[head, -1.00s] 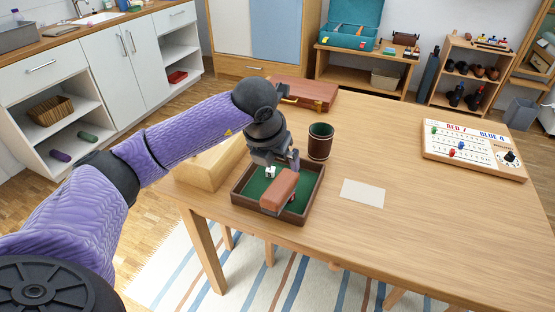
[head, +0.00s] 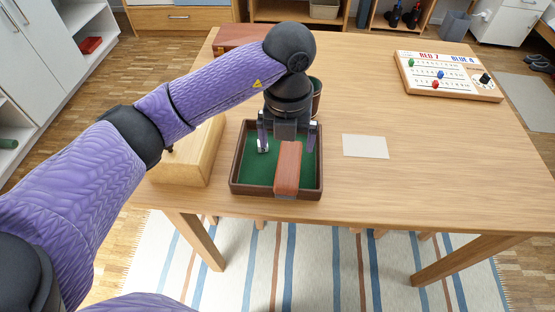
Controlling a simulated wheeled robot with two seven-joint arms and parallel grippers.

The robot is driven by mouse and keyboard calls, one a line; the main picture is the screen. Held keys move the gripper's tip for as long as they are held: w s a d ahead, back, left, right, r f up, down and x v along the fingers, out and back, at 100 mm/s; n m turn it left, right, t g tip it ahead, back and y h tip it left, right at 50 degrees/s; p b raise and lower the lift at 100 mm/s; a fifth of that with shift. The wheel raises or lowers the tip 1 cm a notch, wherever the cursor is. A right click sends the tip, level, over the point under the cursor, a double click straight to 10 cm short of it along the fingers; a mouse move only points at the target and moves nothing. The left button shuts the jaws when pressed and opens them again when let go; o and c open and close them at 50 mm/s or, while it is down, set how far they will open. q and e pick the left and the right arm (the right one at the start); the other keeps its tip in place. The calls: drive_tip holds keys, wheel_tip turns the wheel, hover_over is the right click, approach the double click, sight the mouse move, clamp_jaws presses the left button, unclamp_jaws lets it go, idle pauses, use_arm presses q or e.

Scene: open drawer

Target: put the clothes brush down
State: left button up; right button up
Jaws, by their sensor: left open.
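The clothes brush (head: 288,166), a reddish-brown block with a grey underside at its near end, is at the front of the green-lined dark wooden tray (head: 235,167). Its near end overlaps the tray's front rim in the picture; I cannot tell whether it rests on the rim. My left gripper (head: 287,146) is open over the tray, pointing down. Its fingers are spread on either side of the brush's far end, with visible gaps. A small white die (head: 263,145) shows by the left finger. My right gripper is not in view.
A pale wooden box (head: 190,155) stands left of the tray. A dark cup (head: 317,93) is partly hidden behind my gripper. A white card (head: 365,146) lies to the right, and a scoreboard (head: 445,76) farther back. The table's right front is clear.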

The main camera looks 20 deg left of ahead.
sight(289, 163)
use_arm(q)
drive_tip(key=f+b, duration=0.1)
drive_tip(key=f, duration=0.1)
drive_tip(key=f+b, duration=0.1)
drive_tip(key=f, duration=0.2)
drive_tip(key=f+b, duration=0.1)
drive_tip(key=f, duration=0.2)
drive_tip(key=shift+w+d+f+b, duration=0.15)
drive_tip(key=shift+w+d+b, duration=0.1)
drive_tip(key=shift+d+b, duration=0.1)
drive_tip(key=shift+a, duration=0.1)
drive_tip(key=c, duration=1.1)
drive_tip(key=shift+c, duration=1.1)
drive_tip(key=shift+r, duration=0.2)
clamp_jaws()
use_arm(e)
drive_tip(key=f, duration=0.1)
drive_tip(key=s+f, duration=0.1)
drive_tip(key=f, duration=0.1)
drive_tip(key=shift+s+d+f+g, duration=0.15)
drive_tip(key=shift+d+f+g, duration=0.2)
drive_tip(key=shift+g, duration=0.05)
